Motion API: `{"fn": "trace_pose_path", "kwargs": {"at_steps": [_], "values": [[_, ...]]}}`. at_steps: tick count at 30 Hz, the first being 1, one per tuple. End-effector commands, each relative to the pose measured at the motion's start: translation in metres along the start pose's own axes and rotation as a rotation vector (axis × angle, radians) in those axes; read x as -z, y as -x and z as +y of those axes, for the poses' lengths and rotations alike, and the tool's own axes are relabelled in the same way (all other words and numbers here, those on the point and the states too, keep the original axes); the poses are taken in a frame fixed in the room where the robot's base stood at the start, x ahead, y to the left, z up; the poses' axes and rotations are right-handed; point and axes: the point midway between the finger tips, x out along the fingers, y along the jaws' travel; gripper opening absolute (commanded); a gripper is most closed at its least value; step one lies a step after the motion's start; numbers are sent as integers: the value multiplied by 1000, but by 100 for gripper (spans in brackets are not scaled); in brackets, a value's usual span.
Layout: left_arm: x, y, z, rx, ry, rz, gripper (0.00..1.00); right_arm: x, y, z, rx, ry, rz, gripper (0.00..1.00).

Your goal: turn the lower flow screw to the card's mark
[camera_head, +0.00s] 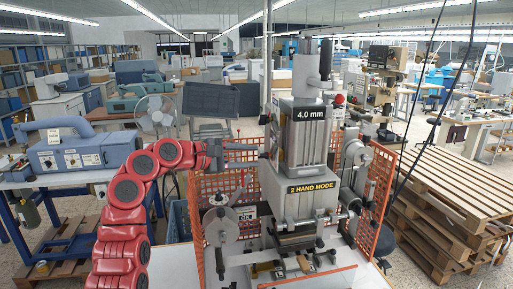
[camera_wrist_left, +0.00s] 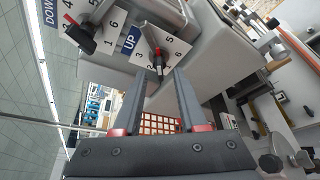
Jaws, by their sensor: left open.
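The press (camera_head: 305,135) stands in the middle of the head view. In the left wrist view, two dark flow screws with pointer knobs sit on white numbered dials on its side. One knob (camera_wrist_left: 85,40) is by the DOWN label (camera_wrist_left: 48,12). The other knob (camera_wrist_left: 157,52), with a red mark, is by the UP label (camera_wrist_left: 129,43); with the ceiling at picture left, it sits lower on the press. My left gripper (camera_head: 254,154) is open and empty beside the press. Its fingertips (camera_wrist_left: 159,73) are just short of the UP knob; contact cannot be told. No separate card is readable.
An orange mesh guard (camera_head: 225,187) stands around the press below my left arm. A handwheel (camera_head: 220,226) is at the press's lower left. Wooden pallets (camera_head: 455,185) are stacked at right. A blue machine (camera_head: 65,148) is on a bench at left.

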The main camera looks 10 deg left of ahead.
Motion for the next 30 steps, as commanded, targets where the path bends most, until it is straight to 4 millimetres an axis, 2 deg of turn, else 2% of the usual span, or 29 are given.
{"fn": "trace_pose_path", "kwargs": {"at_steps": [1,6,15,16,21,23,30], "values": [[-2,-7,3,0,1,-1,41,1,-7,0,0,0,0,72],[-1,-22,2,-2,-2,-1,41,2,-11,1,0,0,0,72],[1,-25,0,-2,-2,1,41,2,-11,0,0,0,0,72],[1,-25,0,-2,-2,1,39,2,-11,0,0,0,0,72],[1,-25,0,-2,-1,1,9,2,-11,0,0,0,0,72],[1,-25,0,-2,-1,1,0,2,-11,0,0,0,0,72],[1,-25,-1,-4,-6,0,0,2,-9,0,0,0,0,72]]}}
